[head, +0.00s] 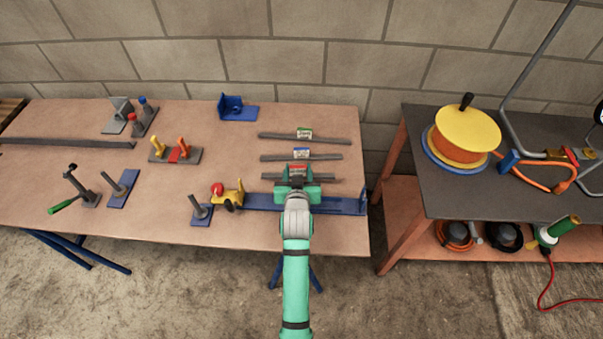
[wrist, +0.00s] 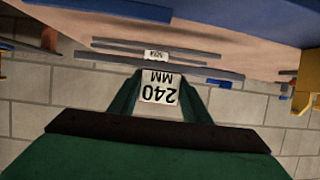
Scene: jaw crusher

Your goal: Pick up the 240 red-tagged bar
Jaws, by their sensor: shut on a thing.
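The red-tagged bar (head: 327,178) is a flat dark grey strip, the nearest of three bars at the right of the table in the head view. My gripper (head: 297,180) is over its middle and shut on it, covering part of it. The bar's red tag (head: 297,169) shows just beyond the jaws. In the wrist view, a white label reading 240 MM (wrist: 160,87), upside down, shows between my green fingers. I cannot tell whether the bar touches the table.
A green-tagged bar (head: 330,138) and a blue-tagged bar (head: 325,157) lie behind. A long blue rail (head: 335,205) lies along the front, with a yellow piece (head: 232,198) at its left. Upright posts and stands fill the table's left. A dark bench (head: 430,130) stands right.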

